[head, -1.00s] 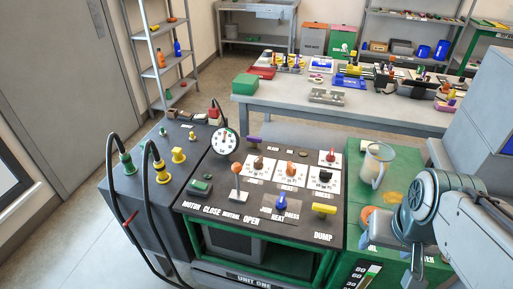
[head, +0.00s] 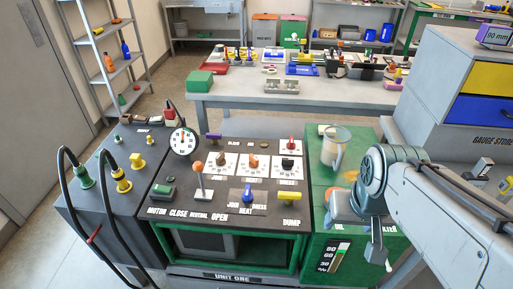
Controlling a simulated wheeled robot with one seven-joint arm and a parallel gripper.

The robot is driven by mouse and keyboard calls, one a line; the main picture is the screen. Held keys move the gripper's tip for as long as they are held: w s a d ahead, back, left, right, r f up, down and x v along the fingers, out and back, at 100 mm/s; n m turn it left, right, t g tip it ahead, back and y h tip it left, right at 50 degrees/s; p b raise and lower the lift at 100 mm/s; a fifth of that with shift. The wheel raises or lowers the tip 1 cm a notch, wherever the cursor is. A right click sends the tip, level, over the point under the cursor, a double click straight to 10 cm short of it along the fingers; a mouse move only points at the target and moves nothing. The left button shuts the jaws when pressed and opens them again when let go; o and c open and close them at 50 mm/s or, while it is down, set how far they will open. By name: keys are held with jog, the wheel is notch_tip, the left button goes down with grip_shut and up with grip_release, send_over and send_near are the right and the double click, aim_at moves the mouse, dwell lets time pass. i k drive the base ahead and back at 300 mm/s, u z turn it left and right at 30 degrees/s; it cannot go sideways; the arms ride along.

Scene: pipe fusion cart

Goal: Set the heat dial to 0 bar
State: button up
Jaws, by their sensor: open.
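The control panel (head: 170,205) has a row of dials on white scale plates: a brown-red one (head: 222,160) at left, an orange one (head: 252,161) in the middle and a black one (head: 288,163) at right. The middle one appears to be the heat dial; its label and scale are too small to read surely. My gripper (head: 361,238) is open and empty, to the right of the panel, over the green cabinet's front. It is well apart from the dials. Its two fingers are spread.
A blue selector (head: 247,194), a yellow knob (head: 289,197), a tall orange-topped lever (head: 199,178) and a round gauge (head: 183,142) crowd the panel. A clear jug (head: 333,146) stands on the green cabinet behind my gripper. A grey bench (head: 330,99) lies behind.

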aim_at(254, 162)
jog(key=z, duration=0.05)
jog(key=k, duration=0.5)
jog(key=u, duration=0.8)
jog(key=i, duration=1)
jog(key=z, duration=0.4)
